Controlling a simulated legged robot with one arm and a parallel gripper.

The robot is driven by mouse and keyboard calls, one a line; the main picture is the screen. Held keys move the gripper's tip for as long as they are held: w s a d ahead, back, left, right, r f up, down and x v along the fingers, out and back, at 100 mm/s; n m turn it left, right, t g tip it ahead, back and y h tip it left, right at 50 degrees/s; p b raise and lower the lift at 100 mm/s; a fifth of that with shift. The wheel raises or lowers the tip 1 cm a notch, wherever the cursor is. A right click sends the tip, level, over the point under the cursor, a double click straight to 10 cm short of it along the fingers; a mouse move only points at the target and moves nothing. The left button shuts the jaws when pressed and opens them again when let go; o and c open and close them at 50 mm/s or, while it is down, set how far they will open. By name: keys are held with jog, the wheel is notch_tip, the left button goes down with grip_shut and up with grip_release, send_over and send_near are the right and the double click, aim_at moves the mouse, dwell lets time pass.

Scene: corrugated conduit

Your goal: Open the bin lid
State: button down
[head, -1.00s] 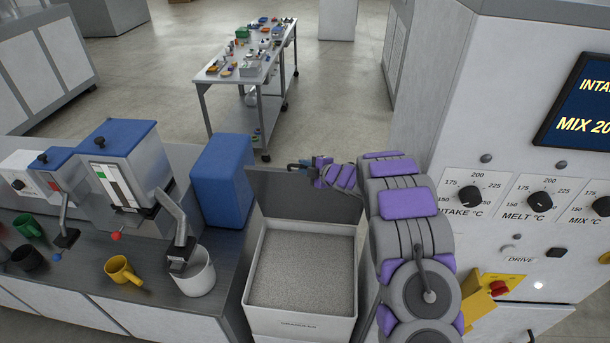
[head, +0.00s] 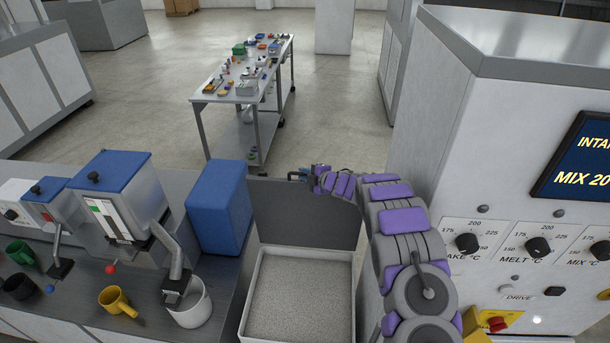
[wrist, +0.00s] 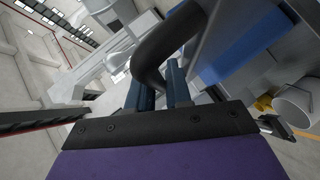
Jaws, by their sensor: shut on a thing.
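The white bin (head: 246,311) stands open in the lower middle of the head view, with grey granules (head: 300,292) inside. Its dark grey lid (head: 300,212) stands raised, close to upright, at the bin's far side. My gripper (head: 299,174) is at the lid's top edge. In the wrist view, my gripper's blue fingers (wrist: 163,82) are closed around the black curved handle (wrist: 165,45). The lid's hinge is not clear to see.
A blue box (head: 220,205) stands close left of the lid. The left counter holds machines, a white cup (head: 190,305) and a yellow mug (head: 118,301). A control cabinet (head: 440,110) stands close on the right. A cluttered cart (head: 225,98) is behind, with open floor around it.

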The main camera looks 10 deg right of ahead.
jog(key=shift+s+f, duration=0.1)
jog(key=shift+f, duration=0.2)
jog(key=c, duration=1.1)
grip_release()
jog(key=shift+c, duration=0.2)
jog(key=shift+d, duration=0.1)
jog(key=shift+r, duration=0.6)
jog(key=shift+w+r+b, duration=0.15)
jog(key=shift+r+b, duration=0.1)
jog(key=shift+r, duration=0.35)
jog(key=shift+w+r+b, duration=0.15)
jog(key=shift+r+b, duration=0.05)
jog(key=shift+r, duration=0.4)
jog(key=s+r+b, duration=0.1)
jog(key=s+b, duration=0.2)
jog(key=s, duration=1.3)
jog(key=shift+a+r+b, duration=0.35)
jog(key=shift+a+r, duration=0.05)
jog(key=shift+a, duration=0.05)
jog(key=shift+s, duration=0.1)
